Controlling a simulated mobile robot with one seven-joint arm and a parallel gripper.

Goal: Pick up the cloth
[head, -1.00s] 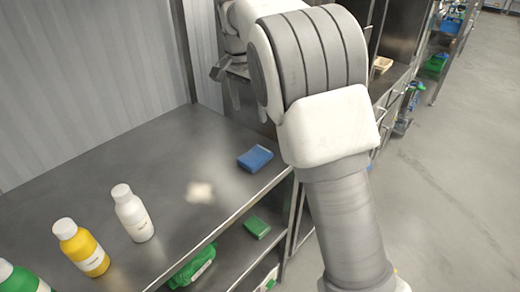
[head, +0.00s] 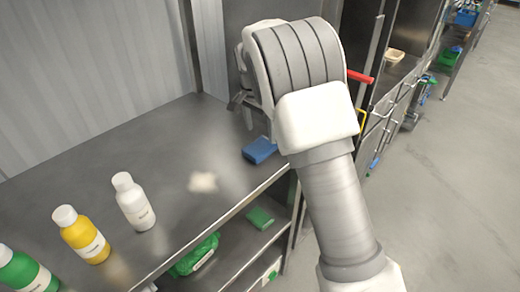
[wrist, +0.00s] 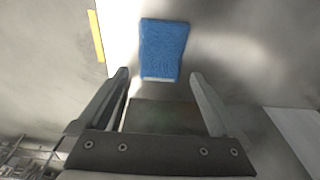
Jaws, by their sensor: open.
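The blue cloth (head: 260,150), a small folded block, lies on the steel table near its right front edge. In the wrist view the cloth (wrist: 163,48) shows ahead of my fingers, roughly centred between them, with a pale strip along its near edge. My gripper (head: 241,112) is above the table, just behind and left of the cloth in the head view, partly hidden by my arm. In the wrist view my gripper (wrist: 159,78) is open, with nothing between its fingers.
A pale spill-like patch (head: 203,182) lies left of the cloth. A white bottle (head: 134,203), a yellow bottle (head: 82,236) and a green bottle (head: 25,272) stand further left. Below, a shelf holds a green block (head: 260,218) and a green bag (head: 195,256).

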